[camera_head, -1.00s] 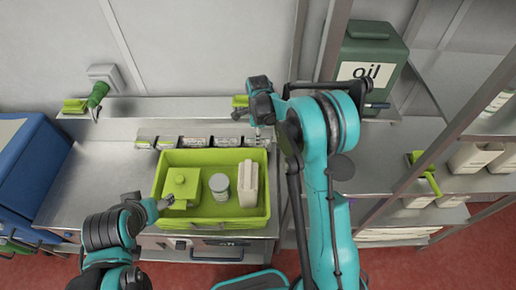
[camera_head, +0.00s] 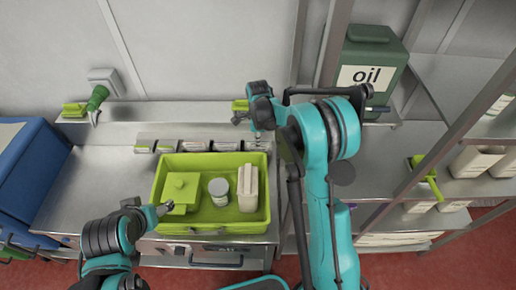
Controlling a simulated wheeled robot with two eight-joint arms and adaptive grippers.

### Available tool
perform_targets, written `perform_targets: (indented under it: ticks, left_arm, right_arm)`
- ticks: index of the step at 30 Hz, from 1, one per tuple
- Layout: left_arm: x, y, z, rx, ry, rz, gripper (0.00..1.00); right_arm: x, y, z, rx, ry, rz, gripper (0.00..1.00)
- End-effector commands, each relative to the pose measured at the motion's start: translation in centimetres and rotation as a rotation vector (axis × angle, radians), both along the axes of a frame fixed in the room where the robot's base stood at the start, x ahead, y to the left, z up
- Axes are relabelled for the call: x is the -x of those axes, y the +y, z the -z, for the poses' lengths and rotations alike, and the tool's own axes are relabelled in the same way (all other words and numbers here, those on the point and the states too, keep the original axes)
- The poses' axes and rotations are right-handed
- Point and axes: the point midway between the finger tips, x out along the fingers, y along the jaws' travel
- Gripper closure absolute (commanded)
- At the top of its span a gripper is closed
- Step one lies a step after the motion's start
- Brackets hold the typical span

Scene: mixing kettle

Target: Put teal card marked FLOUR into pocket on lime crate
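The lime crate (camera_head: 262,216) stands on the steel counter, with its front wall toward me. A row of small light cards or labels (camera_head: 197,145) sits in a holder behind it. I cannot read the marking FLOUR or pick out a teal card or the crate's pocket. My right gripper (camera_head: 248,127) is above the right part of the card row, beside the back ledge. Its fingers look apart, and I see nothing between them. My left gripper (camera_head: 166,209) is at the crate's left front corner. Its fingers are too small to tell whether they are open.
The crate holds a lime lidded box (camera_head: 181,187), a grey tin (camera_head: 219,187) and a cream carton (camera_head: 247,187). A green oil canister (camera_head: 372,62) stands at the back right. Shelving is on the right and a blue bin (camera_head: 30,165) on the left. The left counter is clear.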

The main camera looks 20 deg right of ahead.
Motion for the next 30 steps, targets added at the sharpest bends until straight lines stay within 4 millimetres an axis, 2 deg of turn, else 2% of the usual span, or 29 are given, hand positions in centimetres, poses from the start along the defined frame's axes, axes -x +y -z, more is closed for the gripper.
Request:
perform_targets:
  ticks: [8, 30]
  left_arm:
    - [0.0, 0.0, -0.3, 0.000, 0.000, 0.000, 0.29]
    - [0.0, 0.0, -2.8, 0.000, 0.000, 0.000, 0.29]
  right_arm:
    - [0.0, 0.0, -0.5, 0.000, 0.000, 0.000, 1.00]
    - [0.0, 0.0, -5.2, 0.000, 0.000, 0.000, 1.00]
